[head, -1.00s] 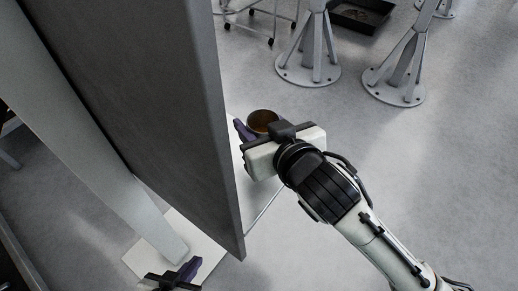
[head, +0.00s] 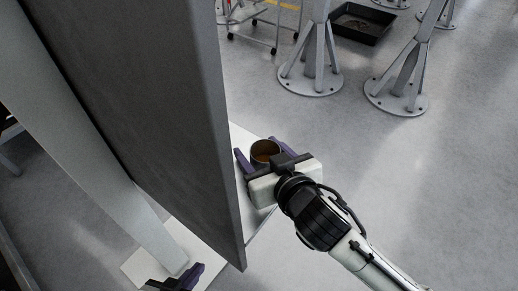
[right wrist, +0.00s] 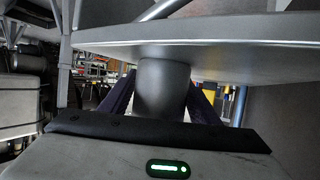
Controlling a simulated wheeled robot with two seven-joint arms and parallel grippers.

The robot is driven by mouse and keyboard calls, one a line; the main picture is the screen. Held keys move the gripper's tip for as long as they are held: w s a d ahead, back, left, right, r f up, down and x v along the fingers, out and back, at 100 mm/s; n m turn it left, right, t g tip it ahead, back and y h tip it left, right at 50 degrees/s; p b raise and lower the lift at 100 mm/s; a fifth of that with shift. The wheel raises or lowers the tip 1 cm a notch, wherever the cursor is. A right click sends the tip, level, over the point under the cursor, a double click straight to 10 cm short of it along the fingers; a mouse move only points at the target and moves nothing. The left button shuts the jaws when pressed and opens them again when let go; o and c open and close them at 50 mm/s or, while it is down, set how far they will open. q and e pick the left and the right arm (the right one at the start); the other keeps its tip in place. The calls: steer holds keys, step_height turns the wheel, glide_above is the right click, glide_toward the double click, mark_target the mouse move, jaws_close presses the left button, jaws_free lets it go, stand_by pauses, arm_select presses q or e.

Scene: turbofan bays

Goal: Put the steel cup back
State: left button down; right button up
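The steel cup (head: 265,148) has its brownish open mouth facing up, over a pale surface (head: 262,222) partly hidden by a grey panel. My right gripper (head: 274,157) is around the cup with its purple fingers spread. A clear gap shows between the cup and the right-hand finger. In the right wrist view, the cup (right wrist: 162,88) is a dark grey cylinder between the two fingers, and one end meets a grey plate (right wrist: 200,40). My left gripper (head: 183,279) is at the bottom edge, partly cut off; its opening cannot be judged.
A large dark grey upright panel (head: 150,110) fills the left and stands close beside my right gripper. Grey stands with round bases (head: 310,80), a black tray (head: 362,22) and a wheeled cart are at the back. The floor at right is clear.

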steer(key=shift+s+d+r, duration=0.1)
steer(key=shift+s+r, duration=0.1)
steer(key=shift+r, duration=0.05)
steer(key=v, duration=1.1)
steer(key=shift+s+d+p, duration=0.15)
steer(key=shift+s+p, duration=0.1)
steer(key=shift+p, duration=0.05)
steer(key=shift+s, duration=0.1)
